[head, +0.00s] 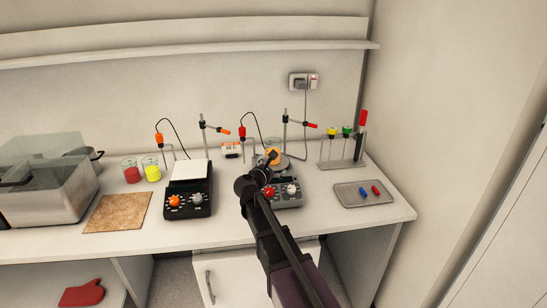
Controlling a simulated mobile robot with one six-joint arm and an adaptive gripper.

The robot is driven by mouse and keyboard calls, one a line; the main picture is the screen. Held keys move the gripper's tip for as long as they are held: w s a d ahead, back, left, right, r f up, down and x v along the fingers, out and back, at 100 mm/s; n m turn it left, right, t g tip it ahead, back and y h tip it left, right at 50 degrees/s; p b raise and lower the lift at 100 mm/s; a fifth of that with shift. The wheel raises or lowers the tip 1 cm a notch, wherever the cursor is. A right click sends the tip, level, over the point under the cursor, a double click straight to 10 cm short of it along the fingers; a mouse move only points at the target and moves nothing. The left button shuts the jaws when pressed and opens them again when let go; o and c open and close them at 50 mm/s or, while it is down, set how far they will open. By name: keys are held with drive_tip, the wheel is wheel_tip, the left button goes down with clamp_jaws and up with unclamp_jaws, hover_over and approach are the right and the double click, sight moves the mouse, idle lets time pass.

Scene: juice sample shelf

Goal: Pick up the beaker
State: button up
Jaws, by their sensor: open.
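A clear glass beaker (273,143) that seems to hold something orange stands at the right hotplate (291,203), mostly hidden behind my gripper. My gripper (270,164) is open and reaches in from the front, over the hotplate. I cannot tell from this view whether its fingers touch the beaker. Two other beakers stand left of the left hotplate: one with red liquid (131,174) and one with yellow liquid (153,173).
Stands with clamps and probes rise behind both hotplates. The left hotplate (188,203) has a white top. A water bath (45,200) and brown mat (117,212) are at left.

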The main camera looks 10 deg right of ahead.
sight(270, 146)
drive_tip(key=w+a+r+n+t, duration=0.2)
drive_tip(key=w+a+n+t, duration=0.1)
drive_tip(key=a+n, duration=0.1)
drive_tip(key=shift+w+a+n+y+b, duration=0.3)
drive_tip(key=shift+w+n+y, duration=0.1)
drive_tip(key=shift+n, duration=0.4)
drive_tip(key=shift+x, duration=4.3)
drive_tip(key=shift+x, duration=2.55)
drive_tip(key=c, duration=0.9)
drive_tip(key=shift+r+p, duration=0.3)
drive_tip(key=shift+c, duration=0.2)
